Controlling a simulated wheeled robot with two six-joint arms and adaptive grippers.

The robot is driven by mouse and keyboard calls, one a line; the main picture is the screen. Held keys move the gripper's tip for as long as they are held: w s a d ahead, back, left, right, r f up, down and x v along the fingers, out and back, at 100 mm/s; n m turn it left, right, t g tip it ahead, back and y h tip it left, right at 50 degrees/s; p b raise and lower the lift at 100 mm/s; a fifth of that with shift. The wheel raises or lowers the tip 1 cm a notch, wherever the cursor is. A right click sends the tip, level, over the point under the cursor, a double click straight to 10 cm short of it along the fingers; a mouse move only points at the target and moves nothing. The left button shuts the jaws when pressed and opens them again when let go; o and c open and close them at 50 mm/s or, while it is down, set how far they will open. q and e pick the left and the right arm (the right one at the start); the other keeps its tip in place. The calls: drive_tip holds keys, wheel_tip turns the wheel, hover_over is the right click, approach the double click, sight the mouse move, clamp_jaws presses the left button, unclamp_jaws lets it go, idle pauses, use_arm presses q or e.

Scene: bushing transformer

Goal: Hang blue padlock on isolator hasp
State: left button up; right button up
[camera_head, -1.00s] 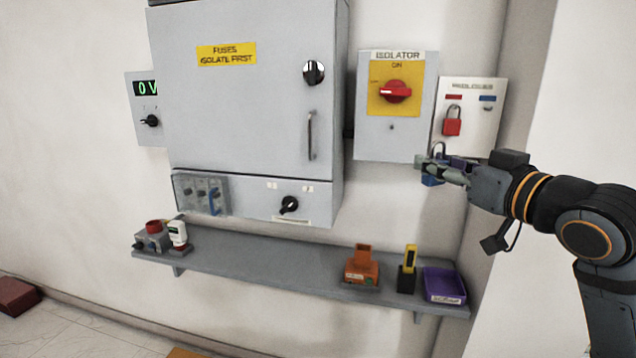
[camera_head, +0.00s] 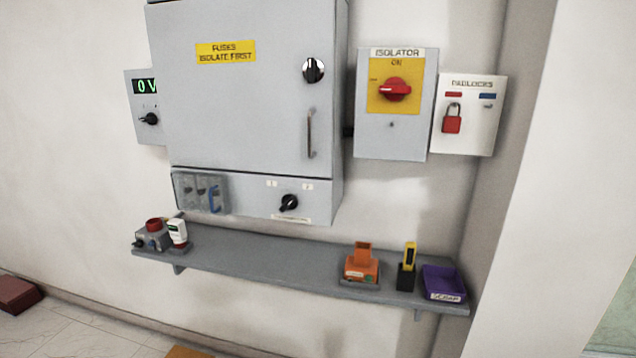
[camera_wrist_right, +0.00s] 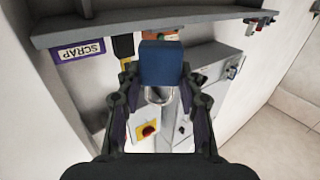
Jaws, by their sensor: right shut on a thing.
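The blue padlock (camera_wrist_right: 161,62) is between the fingers of my right gripper (camera_wrist_right: 159,74) in the right wrist view. The gripper is shut on it, with the shackle pointing toward the lower part of that picture. The grey isolator box (camera_head: 420,110) is on the wall in the head view, with a red handle (camera_head: 394,90) on a yellow plate. A small dark fitting (camera_head: 391,125) sits below the plate; its shape is too small to tell. The isolator's handle also shows beyond the gripper in the wrist view (camera_wrist_right: 148,131). Neither gripper shows in the head view.
A padlock board (camera_head: 470,140) right of the isolator holds a red padlock (camera_head: 452,124); its blue-marked place looks empty. A grey cabinet (camera_head: 250,110) stands left. A shelf (camera_head: 290,262) below carries an orange item (camera_head: 362,268), a yellow-black tool (camera_head: 409,258) and a purple scrap tray (camera_head: 445,297).

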drive_tip(key=shift+s+a+f+m+h, duration=0.2)
drive_tip(key=shift+a+m+h, duration=0.1)
drive_tip(key=shift+a, duration=0.15)
drive_tip(key=shift+a+f+h, duration=0.1)
drive_tip(key=shift+a+h, duration=0.2)
drive_tip(key=shift+a, duration=0.05)
use_arm(q)
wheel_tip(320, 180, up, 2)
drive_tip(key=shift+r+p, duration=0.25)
drive_tip(key=shift+p, duration=0.95)
use_arm(e)
drive_tip(key=a+r+m+t+h, duration=0.1)
drive_tip(key=a+r+m+h, duration=0.1)
drive_tip(key=a+h, duration=0.3)
drive_tip(key=shift+a+r+m, duration=0.35)
drive_tip(key=shift+a+m, duration=0.2)
drive_tip(key=shift+m, duration=0.25)
drive_tip(key=shift+w, duration=0.1)
